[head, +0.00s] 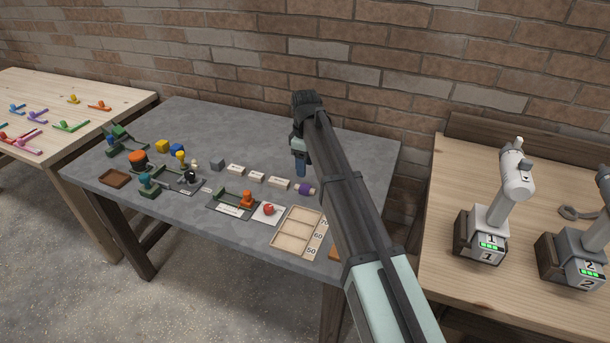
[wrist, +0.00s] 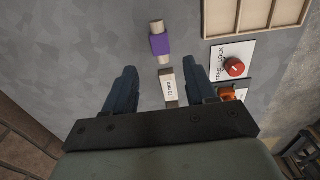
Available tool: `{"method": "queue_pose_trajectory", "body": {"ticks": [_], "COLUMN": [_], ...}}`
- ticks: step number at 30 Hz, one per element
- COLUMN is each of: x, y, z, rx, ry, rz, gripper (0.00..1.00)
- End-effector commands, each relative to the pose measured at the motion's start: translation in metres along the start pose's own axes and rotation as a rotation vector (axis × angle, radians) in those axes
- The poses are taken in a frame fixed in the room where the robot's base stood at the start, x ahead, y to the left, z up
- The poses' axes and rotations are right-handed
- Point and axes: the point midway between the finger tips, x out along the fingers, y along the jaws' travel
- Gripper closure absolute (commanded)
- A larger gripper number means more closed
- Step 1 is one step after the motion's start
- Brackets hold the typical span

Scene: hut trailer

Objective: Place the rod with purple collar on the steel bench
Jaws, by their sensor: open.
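The rod with purple collar (head: 304,189) lies on the grey bench (head: 345,150), which looks like the steel bench, at the right end of a row of pale labelled blocks. In the wrist view the rod (wrist: 159,42) is pale with a purple collar around its middle, and it lies beyond my fingertips. My gripper (head: 300,165) is above the bench and behind the rod in the head view. In the wrist view my gripper (wrist: 162,75) is open and empty, with a pale labelled block (wrist: 168,85) showing between its fingers.
A compartmented wooden tray (head: 286,225) sits at the bench's front right. A red knob (head: 268,209) on a white plate and an orange-topped fixture (head: 247,198) stand left of it. Coloured parts crowd the bench's left side. Wooden tables (head: 440,225) flank it; a brick wall stands behind.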

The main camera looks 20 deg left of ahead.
Motion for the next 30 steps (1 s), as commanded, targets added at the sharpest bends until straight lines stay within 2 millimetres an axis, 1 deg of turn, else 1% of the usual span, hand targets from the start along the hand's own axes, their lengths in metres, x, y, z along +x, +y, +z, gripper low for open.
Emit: {"method": "queue_pose_trajectory", "body": {"ticks": [1, 3, 6, 9, 21, 23, 26, 29, 30], "x": [-0.009, -0.017, -0.027, -0.033, -0.036, -0.036, -0.037, -0.038, -0.038], "y": [0.000, 0.001, 0.001, 0.000, 0.000, 0.000, 0.004, 0.010, 0.013], "z": [0.000, 0.000, 0.000, 0.000, 0.000, -0.003, -0.021, -0.059, -0.079], "rx": [0.000, 0.000, 0.000, 0.000, 0.000, 0.001, 0.006, 0.024, 0.033], "ry": [0.001, 0.000, 0.000, 0.000, 0.000, 0.000, 0.003, 0.012, 0.019], "rz": [0.001, 0.001, 0.001, 0.000, -0.001, 0.003, 0.031, 0.093, 0.128], "gripper": [0.44, 0.44, 0.44, 0.44, 0.44, 0.44, 0.44, 0.44, 0.44]}}
